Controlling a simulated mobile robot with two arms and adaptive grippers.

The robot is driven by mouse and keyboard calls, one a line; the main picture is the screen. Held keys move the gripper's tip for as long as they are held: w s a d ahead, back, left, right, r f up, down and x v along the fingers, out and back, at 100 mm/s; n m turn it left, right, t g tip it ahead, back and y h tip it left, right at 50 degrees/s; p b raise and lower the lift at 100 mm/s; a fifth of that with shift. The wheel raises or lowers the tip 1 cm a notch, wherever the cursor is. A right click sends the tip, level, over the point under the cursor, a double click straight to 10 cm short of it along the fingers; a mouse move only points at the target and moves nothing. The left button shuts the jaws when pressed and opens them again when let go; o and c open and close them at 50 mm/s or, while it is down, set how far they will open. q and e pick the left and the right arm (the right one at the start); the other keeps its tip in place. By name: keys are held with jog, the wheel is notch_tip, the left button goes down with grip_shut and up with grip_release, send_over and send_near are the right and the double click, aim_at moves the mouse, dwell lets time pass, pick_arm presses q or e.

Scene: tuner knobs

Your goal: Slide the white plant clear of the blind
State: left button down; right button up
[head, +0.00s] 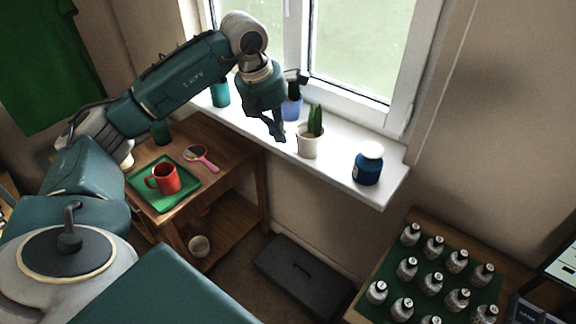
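The white plant, a white pot (309,146) with tall green cactus-like stems, stands upright on the white window sill. My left gripper (279,137) points down over the sill's front edge, to the left of the white pot, with a small gap between them in the picture. Its dark fingers come together at the tips and hold nothing that I can see. My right gripper is not in view. I cannot make out a blind at the window.
A blue pot (291,107) stands behind my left gripper, and a dark blue jar (368,165) stands right of the white pot. A teal container (220,93) is farther left. Below are a wooden table with a green tray (192,194) and red mug (165,178).

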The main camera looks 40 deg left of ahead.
pick_arm(q)
jog(key=w+f+p, duration=0.1)
jog(key=w+f, duration=0.1)
jog(key=f, duration=0.1)
jog(key=w+f+p, duration=0.1)
jog(key=w+f, duration=0.1)
jog(key=f, duration=0.1)
jog(key=w+f+p, duration=0.1)
jog(key=w+f, duration=0.1)
jog(key=f, duration=0.2)
jog(key=shift+w+d, duration=0.1)
jog(key=shift+d, duration=0.25)
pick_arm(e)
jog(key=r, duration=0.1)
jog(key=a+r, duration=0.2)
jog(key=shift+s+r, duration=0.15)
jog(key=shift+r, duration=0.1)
